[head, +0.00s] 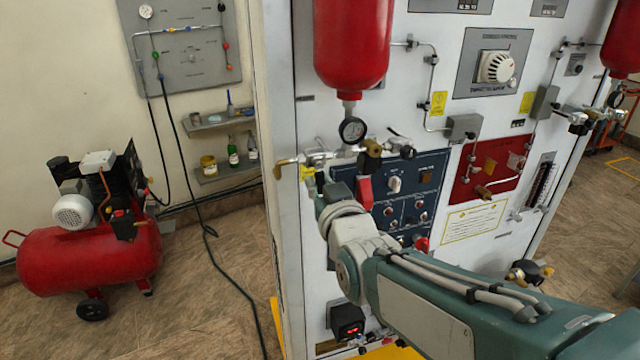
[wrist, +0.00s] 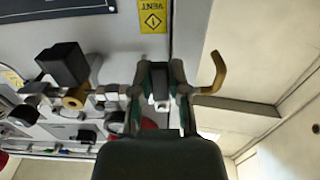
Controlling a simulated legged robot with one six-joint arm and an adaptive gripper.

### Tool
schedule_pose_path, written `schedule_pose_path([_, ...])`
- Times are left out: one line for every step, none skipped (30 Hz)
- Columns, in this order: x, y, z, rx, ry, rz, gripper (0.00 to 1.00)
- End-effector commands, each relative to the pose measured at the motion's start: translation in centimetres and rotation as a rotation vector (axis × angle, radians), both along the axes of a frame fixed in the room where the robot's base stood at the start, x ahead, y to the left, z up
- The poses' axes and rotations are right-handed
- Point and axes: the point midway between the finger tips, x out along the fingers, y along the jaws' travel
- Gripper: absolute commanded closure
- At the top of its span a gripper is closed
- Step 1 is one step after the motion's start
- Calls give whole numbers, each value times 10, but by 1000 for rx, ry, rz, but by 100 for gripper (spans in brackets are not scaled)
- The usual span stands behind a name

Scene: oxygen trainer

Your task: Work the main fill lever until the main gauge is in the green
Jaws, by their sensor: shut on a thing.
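The gauge (head: 353,130), small, round and black-rimmed, sits under the red cylinder (head: 353,45) in the head view. I take it for the main gauge; its needle and any green zone are too small to read. Below it runs a metal valve manifold with a curved brass outlet, which also shows in the wrist view (wrist: 216,72). My gripper (wrist: 161,85) is at this manifold, between the brass outlet and a brass fitting (wrist: 75,98). Its fingers are shut on a small pale metal piece, apparently the main fill lever (wrist: 160,103), mostly hidden by the fingers.
A yellow VENT label (wrist: 153,17) is close to my fingers.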

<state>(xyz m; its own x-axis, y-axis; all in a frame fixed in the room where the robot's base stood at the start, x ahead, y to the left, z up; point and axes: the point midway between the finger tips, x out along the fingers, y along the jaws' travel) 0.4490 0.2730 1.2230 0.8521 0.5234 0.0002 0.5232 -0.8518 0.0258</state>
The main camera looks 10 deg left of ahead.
Motion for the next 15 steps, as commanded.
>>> schedule_pose_path([1,-1,0,-12,-9,-1,100])
schedule_pose_path([1,-1,0,-22,-15,-1,100])
schedule_pose_path([2,-2,0,-39,-25,-1,100])
schedule_pose_path([2,-2,1,-52,-33,-1,100])
schedule_pose_path([2,-3,1,-68,-43,-1,100])
schedule_pose_path([3,-4,1,-89,-56,-2,100])
schedule_pose_path([3,-5,1,-107,-67,-2,100])
schedule_pose_path([4,-6,1,-125,-78,-2,100])
schedule_pose_path([4,-6,1,-150,-94,-2,100])
schedule_pose_path([5,-7,2,-170,-106,-2,100])
schedule_pose_path([5,-8,2,-190,-118,-1,100])
schedule_pose_path([6,-9,2,-218,-135,-1,100])
schedule_pose_path([6,-9,2,-236,-146,-1,100])
schedule_pose_path([7,-10,3,-256,-158,-2,100])
schedule_pose_path([7,-11,3,-282,-175,-2,100])
